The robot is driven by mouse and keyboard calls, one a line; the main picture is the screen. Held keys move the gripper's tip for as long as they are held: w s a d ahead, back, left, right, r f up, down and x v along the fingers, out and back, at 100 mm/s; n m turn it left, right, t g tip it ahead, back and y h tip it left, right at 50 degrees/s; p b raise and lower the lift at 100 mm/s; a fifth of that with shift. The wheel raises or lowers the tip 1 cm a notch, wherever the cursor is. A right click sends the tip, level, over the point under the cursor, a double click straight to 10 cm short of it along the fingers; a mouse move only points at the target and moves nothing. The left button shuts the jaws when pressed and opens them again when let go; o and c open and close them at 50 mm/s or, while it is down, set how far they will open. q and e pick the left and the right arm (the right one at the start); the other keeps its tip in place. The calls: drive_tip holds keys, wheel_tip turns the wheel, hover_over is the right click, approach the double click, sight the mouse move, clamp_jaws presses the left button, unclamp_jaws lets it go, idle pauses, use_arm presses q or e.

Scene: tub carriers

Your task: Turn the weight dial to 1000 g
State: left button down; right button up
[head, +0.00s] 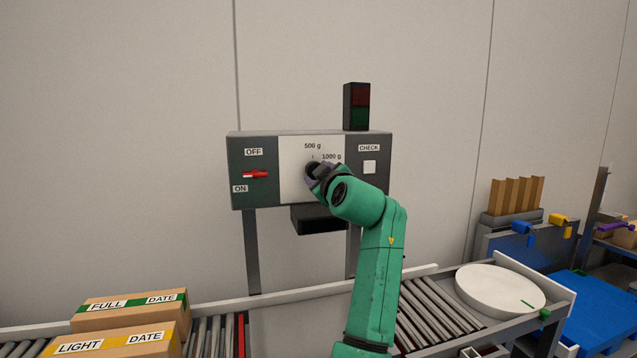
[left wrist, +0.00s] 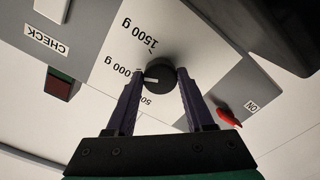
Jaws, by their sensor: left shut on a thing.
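The weight dial is a round black knob (left wrist: 160,72) on a white plate (head: 294,184) of the grey control box. Labels 500 g, 1000 g and 1500 g surround it in the left wrist view, where they appear turned over. Its white pointer mark faces roughly toward the 1000 g label (left wrist: 122,78); I cannot tell whether it lines up exactly. My left gripper (left wrist: 158,82) is shut on the dial, with one finger at each side. In the head view my left gripper (head: 318,174) hides most of the knob. My right gripper is in neither view.
The box has a red lever (head: 255,174) by OFF and ON labels and a white CHECK button (head: 369,167). A dark signal light (head: 356,107) stands on top. Below are a roller conveyor (head: 430,312), cardboard boxes (head: 130,306) and a white round disc (head: 500,288).

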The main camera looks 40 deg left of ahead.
use_arm(q)
drive_tip(key=shift+r+n, duration=0.15)
drive_tip(key=shift+n, duration=0.35)
drive_tip(key=c, duration=0.6)
unclamp_jaws()
drive_tip(key=o, duration=0.3)
drive_tip(key=shift+w, duration=0.15)
drive_tip(key=shift+w+a+f, duration=0.2)
drive_tip(key=shift+f, duration=0.1)
drive_tip(key=b+v, duration=0.4)
drive_tip(key=v, duration=1)
drive_tip(key=shift+s+d+r+b, duration=0.1)
drive_tip(key=shift+s+d+b, duration=0.15)
drive_tip(key=shift+b, duration=0.1)
